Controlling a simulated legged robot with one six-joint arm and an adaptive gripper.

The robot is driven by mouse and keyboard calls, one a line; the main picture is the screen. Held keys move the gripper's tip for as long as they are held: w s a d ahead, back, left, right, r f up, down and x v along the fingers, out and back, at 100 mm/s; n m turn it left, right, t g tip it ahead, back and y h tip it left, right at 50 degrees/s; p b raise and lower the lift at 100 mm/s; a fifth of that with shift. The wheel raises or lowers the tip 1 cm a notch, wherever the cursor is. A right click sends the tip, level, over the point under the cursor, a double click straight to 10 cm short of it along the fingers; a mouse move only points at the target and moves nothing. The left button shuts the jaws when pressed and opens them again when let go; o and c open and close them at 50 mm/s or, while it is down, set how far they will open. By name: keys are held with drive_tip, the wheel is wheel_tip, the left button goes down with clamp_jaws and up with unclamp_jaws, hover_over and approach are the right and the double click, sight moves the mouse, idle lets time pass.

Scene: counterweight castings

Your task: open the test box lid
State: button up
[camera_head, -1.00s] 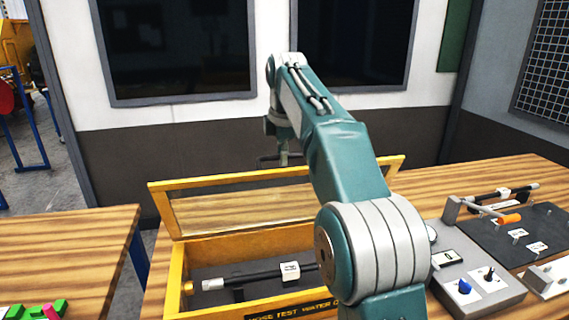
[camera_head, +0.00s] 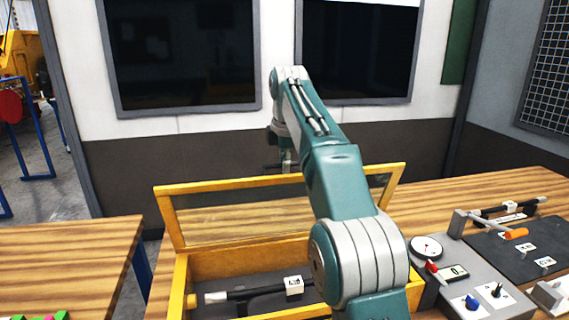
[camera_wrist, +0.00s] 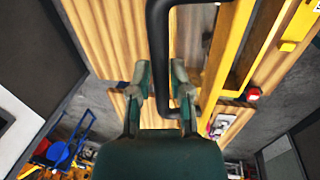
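The test box (camera_head: 177,285) is a yellow box in the lower middle of the head view. Its glass lid with a yellow frame (camera_head: 215,187) stands raised and leans at the back of the box. My gripper (camera_head: 285,162) is at the lid's upper edge, partly hidden. In the wrist view my gripper's two fingers (camera_wrist: 160,82) lie on either side of the black lid handle (camera_wrist: 158,45), which fills the gap between them. The lid's yellow frame (camera_wrist: 232,55) runs to the right of the handle. My arm hides the lid's right part and the box's right side.
A dark bar-shaped tool (camera_head: 255,290) with a white tag lies in the box. A grey gauge unit (camera_head: 455,290) and a dark board (camera_head: 515,248) stand to the right. Another wooden table (camera_head: 65,255) is at the left, past a gap. The wall is close behind.

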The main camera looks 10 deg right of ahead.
drive_tip(key=shift+o, duration=0.5)
drive_tip(key=shift+w+f, duration=0.1)
drive_tip(key=shift+r, duration=0.2)
